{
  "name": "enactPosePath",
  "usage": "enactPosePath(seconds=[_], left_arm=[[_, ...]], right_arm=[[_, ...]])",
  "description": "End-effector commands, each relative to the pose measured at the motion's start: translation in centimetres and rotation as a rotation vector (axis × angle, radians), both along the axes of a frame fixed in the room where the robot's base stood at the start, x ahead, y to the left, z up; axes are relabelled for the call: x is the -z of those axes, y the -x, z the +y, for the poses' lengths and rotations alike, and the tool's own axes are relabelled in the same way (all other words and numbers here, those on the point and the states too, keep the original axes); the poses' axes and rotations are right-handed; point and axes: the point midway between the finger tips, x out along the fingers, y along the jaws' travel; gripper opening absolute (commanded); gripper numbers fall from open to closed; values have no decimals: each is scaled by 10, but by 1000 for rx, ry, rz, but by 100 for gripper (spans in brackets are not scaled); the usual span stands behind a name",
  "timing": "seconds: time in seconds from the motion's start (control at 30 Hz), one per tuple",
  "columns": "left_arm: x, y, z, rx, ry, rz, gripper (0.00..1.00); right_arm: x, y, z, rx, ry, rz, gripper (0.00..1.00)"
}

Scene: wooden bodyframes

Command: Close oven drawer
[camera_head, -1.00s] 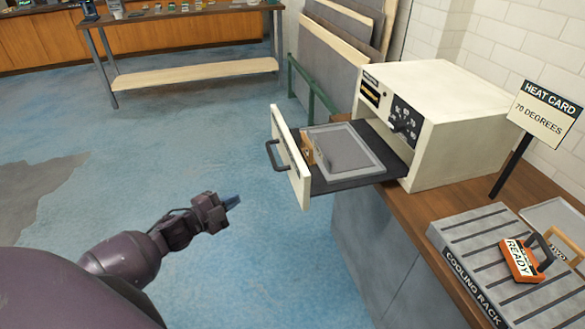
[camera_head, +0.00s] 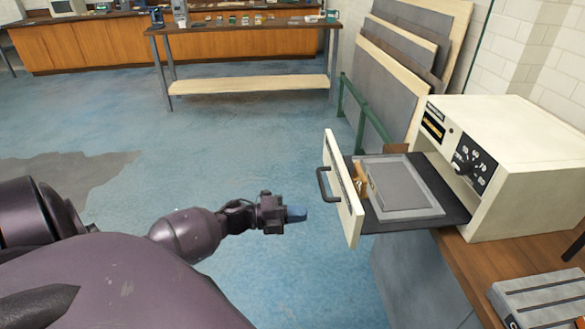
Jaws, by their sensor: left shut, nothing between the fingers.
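The cream oven (camera_head: 525,150) stands on the wooden counter at the right, with a dial on its front. Its drawer is pulled out to the left; the cream drawer front (camera_head: 343,190) has a dark handle (camera_head: 322,184). A grey tray (camera_head: 402,187) and a small wooden piece lie on the dark drawer shelf (camera_head: 450,217). My left gripper (camera_head: 297,213) is shut and empty, with bluish fingertips pointing right. In the picture it is just left of the drawer front and a little below the handle, apart from both. My right gripper is not in view.
A green rail (camera_head: 362,115) and leaning boards (camera_head: 395,70) stand behind the drawer. A workbench is at the back. Blue floor left of the drawer is clear.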

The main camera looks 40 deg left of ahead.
Motion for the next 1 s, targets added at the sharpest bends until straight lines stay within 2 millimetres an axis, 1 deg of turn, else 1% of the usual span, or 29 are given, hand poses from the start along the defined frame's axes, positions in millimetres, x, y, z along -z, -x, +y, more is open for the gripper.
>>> enactPosePath(seconds=[0.03,0.3,0.5,0.7,1.0], left_arm=[[-2,-8,-7,1,1,-3,0],[-1,-44,-37,0,2,-1,0],[-1,-64,-55,-1,1,0,0],[0,-73,-63,-1,1,1,0],[0,-74,-63,-1,1,2,0]], right_arm=[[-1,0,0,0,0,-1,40],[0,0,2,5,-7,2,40],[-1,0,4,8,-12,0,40],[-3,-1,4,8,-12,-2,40],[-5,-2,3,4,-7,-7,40]])
